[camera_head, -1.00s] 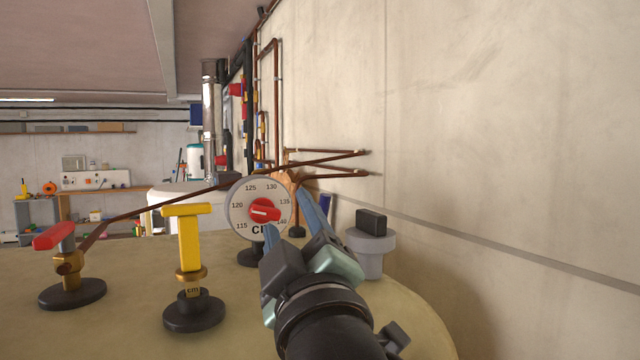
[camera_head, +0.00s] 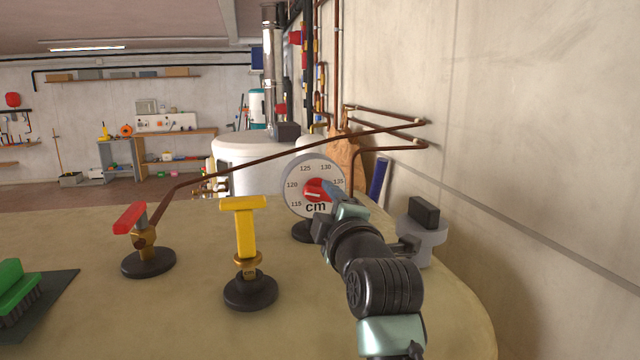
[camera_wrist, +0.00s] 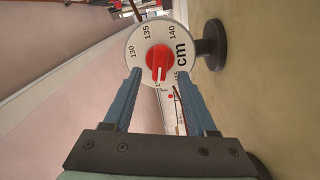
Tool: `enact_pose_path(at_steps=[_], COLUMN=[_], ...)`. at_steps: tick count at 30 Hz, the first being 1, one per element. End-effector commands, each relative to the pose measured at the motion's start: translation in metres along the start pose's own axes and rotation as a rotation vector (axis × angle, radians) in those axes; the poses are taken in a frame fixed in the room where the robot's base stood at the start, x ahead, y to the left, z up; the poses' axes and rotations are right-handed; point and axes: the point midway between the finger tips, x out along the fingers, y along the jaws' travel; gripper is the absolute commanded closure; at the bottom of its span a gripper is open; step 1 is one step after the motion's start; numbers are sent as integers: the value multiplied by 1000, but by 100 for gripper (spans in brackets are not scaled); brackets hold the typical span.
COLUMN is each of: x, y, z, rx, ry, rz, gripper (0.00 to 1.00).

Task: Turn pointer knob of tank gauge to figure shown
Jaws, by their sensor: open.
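The tank gauge (camera_head: 296,175) is a round white dial on a dark stand, marked 115 to 140 and "cm". It also shows in the wrist view (camera_wrist: 137,38), turned on its side. Its red pointer knob (camera_head: 314,188) sits at the dial's centre; in the wrist view the knob (camera_wrist: 158,58) has a raised bar pointing down, roughly towards the dial's 120 side. My gripper (camera_head: 330,189) is open just before the dial. In the wrist view its blue fingers (camera_wrist: 159,80) stand either side of the knob's lower end, apart from it. The fingers partly hide the dial's right side.
A grey cap with a black block (camera_head: 424,211) stands right, near the concrete wall. A green brush (camera_head: 14,287) lies far left.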

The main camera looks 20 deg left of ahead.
Motion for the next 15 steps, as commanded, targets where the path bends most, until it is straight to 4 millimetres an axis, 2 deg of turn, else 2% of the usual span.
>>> enact_pose_path(at_steps=[6, 15], x=[28, 42], y=[2, 0], z=[-2, -1], rx=[-1, -1], ry=[1, 0], rz=[-1, 1], gripper=[43, 43])
